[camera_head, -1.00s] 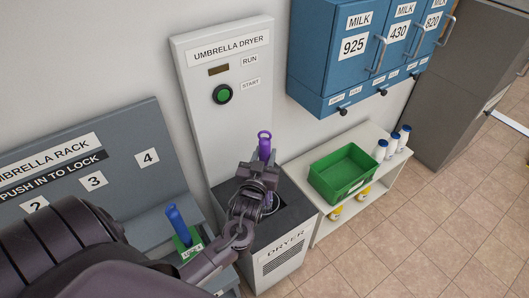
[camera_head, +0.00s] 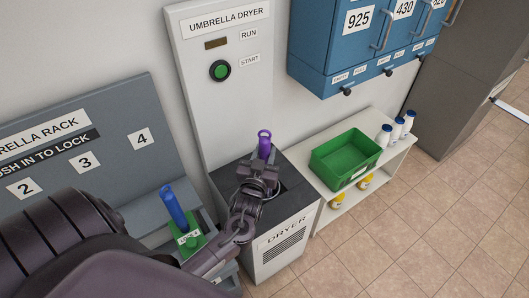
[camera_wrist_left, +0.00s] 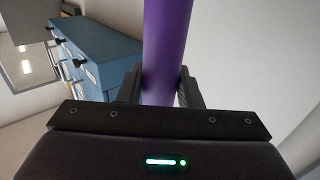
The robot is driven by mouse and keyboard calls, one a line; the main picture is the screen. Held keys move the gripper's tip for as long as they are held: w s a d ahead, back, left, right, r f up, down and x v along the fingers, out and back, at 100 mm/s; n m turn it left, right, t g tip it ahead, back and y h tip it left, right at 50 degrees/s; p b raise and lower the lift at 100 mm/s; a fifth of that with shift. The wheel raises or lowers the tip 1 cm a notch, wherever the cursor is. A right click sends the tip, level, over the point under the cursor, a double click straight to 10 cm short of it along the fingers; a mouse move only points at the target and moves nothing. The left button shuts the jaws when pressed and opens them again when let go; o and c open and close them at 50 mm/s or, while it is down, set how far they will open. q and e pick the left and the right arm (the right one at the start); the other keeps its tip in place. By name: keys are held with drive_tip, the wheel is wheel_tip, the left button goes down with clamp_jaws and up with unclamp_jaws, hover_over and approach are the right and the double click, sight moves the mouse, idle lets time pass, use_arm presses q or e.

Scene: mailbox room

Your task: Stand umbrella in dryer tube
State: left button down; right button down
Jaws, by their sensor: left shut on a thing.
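The purple umbrella (camera_head: 264,146) has a ring at its top end and stands roughly upright at the umbrella dryer. My left gripper (camera_head: 262,168) is shut on the umbrella, over the dryer's dark top. In the left wrist view the umbrella's purple shaft (camera_wrist_left: 164,45) runs between the two fingers (camera_wrist_left: 162,88). The dryer base (camera_head: 290,246) is a grey box labelled DRYER. The round tube opening (camera_head: 279,188) shows only partly behind my gripper and arm. The umbrella's lower end is hidden, so I cannot tell how deep it sits. My right gripper is out of view.
The dryer's back panel (camera_head: 215,110) carries a green START button (camera_head: 220,71). At left is the umbrella rack (camera_head: 105,165) with a blue umbrella (camera_head: 173,207). At right, a green bin (camera_head: 345,158) and bottles (camera_head: 398,127) stand on a white shelf, with blue mailboxes (camera_head: 340,50) above.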

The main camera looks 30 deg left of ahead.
use_arm(q)
drive_tip(key=c, duration=0.9)
unclamp_jaws()
drive_tip(key=shift+c, duration=0.2)
drive_tip(key=shift+s+f, duration=0.1)
drive_tip(key=shift+s, duration=0.15)
drive_tip(key=v, duration=0.7)
drive_tip(key=shift+s, duration=0.2)
drive_tip(key=shift+d, duration=0.1)
